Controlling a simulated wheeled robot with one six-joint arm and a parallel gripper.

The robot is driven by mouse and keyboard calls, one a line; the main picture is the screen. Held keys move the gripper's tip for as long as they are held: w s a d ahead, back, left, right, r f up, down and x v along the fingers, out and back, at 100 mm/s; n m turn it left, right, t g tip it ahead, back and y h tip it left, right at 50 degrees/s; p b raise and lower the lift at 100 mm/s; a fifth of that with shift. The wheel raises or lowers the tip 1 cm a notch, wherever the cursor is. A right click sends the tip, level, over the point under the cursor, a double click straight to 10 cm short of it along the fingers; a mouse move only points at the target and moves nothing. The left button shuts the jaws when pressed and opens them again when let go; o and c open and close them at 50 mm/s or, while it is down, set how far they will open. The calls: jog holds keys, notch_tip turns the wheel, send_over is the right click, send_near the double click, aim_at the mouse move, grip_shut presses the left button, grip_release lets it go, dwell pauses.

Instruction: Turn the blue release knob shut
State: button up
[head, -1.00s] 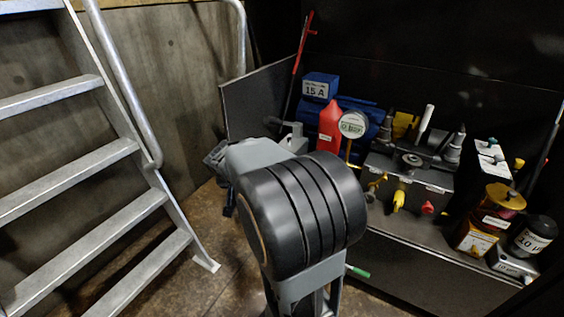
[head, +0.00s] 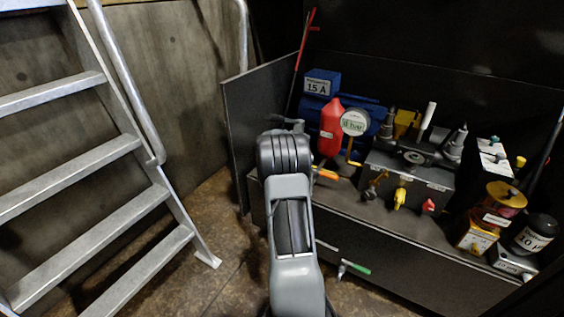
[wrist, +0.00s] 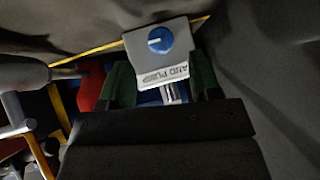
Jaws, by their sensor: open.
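The blue release knob (wrist: 160,40) shows in the wrist view as a round blue dial with a white pointer line. It is mounted on a grey block (wrist: 178,52) with a label reading "AND PUMP". My gripper (wrist: 158,80) is open, its two dark green fingers either side of the labelled block's lower part in the picture. The knob appears just beyond the fingertips, and no contact with it shows. In the head view my arm hides the knob, and my gripper is mostly hidden too.
A red bottle (head: 331,128), a round gauge (head: 355,123) and a blue unit (head: 321,84) stand right of my arm. A valve block (head: 408,181) with yellow and red knobs is further right. A metal ladder (head: 100,150) stands left, with floor between.

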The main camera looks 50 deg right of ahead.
jog(key=shift+x, duration=2.5)
jog(key=shift+c, duration=0.2)
jog(key=c, duration=0.9)
jog(key=shift+o, duration=0.2)
jog(key=n+g, duration=0.1)
jog(key=g, duration=0.1)
jog(key=n+g+h, duration=0.1)
jog(key=shift+w+a+g, duration=0.15)
jog(key=shift+w+g, duration=0.15)
jog(key=shift+g, duration=0.1)
jog(key=n+g+h, duration=0.1)
jog(key=n+g, duration=0.1)
jog(key=g, duration=0.2)
jog(key=shift+w, duration=0.15)
